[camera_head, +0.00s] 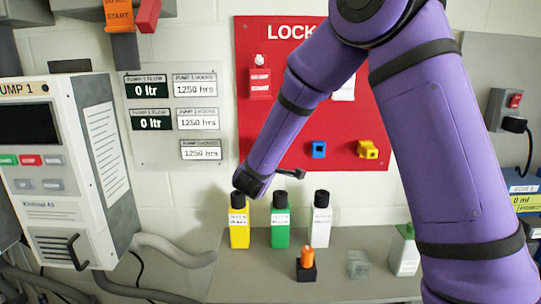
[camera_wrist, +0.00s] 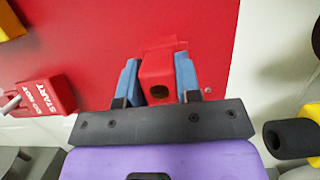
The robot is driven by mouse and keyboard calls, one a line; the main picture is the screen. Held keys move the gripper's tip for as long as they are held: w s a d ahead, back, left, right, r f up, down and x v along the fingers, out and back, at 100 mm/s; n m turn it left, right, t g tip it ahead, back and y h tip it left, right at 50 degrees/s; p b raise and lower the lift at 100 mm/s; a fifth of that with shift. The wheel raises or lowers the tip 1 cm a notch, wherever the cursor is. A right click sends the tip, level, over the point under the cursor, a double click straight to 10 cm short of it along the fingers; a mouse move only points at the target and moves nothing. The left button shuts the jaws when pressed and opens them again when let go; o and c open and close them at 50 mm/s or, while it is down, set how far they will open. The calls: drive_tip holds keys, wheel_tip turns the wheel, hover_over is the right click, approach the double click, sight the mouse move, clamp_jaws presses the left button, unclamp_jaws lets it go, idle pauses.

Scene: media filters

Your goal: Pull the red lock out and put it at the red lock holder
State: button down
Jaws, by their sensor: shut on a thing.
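In the wrist view, my gripper (camera_wrist: 157,64) is shut on a red block with a round dark hole, the red lock (camera_wrist: 155,70), its blue fingers on both sides. A lighter red piece (camera_wrist: 165,46) shows directly behind the lock. Whether they touch is unclear. The red board (camera_wrist: 90,30) fills the background. In the head view, the red lock board (camera_head: 247,140) hangs on the wall; my forearm crosses its left part, and the gripper's fingers and held lock are hidden there.
A blue lock (camera_head: 318,149) and a yellow lock (camera_head: 367,149) are on the board. Yellow (camera_head: 239,227), green (camera_head: 280,228) and white (camera_head: 321,228) bottles stand below, close to my forearm's end. A red "DO NOT START" piece (camera_wrist: 45,98) and a dark cylinder (camera_wrist: 290,138) flank my gripper.

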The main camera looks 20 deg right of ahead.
drive_tip(key=c, duration=0.7)
unclamp_jaws()
drive_tip(key=shift+c, duration=0.2)
